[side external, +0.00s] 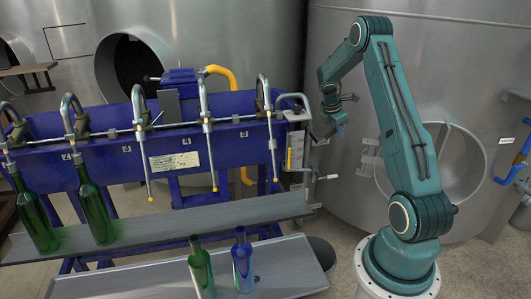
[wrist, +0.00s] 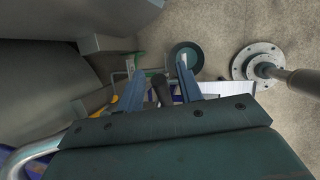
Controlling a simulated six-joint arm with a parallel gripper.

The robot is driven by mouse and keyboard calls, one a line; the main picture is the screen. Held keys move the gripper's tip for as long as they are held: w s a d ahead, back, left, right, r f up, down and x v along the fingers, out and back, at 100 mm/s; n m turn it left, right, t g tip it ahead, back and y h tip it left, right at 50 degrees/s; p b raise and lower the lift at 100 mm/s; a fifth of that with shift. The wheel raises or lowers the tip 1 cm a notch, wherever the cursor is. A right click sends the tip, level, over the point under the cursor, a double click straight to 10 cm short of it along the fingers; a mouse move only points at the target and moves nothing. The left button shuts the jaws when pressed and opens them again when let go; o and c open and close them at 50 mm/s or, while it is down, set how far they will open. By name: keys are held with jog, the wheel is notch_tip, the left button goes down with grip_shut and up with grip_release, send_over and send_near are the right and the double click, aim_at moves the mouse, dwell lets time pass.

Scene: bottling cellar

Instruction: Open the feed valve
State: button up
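The blue bottle filler (side external: 110,155) has a small metal fitting with a yellow-marked level plate (side external: 295,150) at its right end. A thin lever with a pale grip (side external: 327,178) sticks out low on that end. I cannot tell for sure which part is the feed valve. My gripper (side external: 338,130) is just right of this end, above the lever, pointing down. In the wrist view its two blue-grey fingers (wrist: 158,75) are apart. A dark, rounded handle-like part (wrist: 161,90) shows between them; whether they touch it is not clear.
Green bottles (side external: 95,210) stand under the spouts at left. A green and a blue bottle (side external: 242,262) stand on the front conveyor (side external: 280,268). Large steel tanks (side external: 200,35) close off the back. A round floor flange (wrist: 256,62) with a post lies to the right in the wrist view.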

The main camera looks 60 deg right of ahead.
grip_shut()
jog(key=shift+w+a+r+g+h, duration=0.25)
jog(key=shift+r+g+h, duration=0.15)
jog(key=shift+g+h, duration=0.15)
dwell(0.4)
grip_release()
jog(key=shift+r, duration=0.1)
jog(key=v, duration=1.3)
jog(key=shift+a+r, duration=0.2)
jog(key=shift+r, duration=0.1)
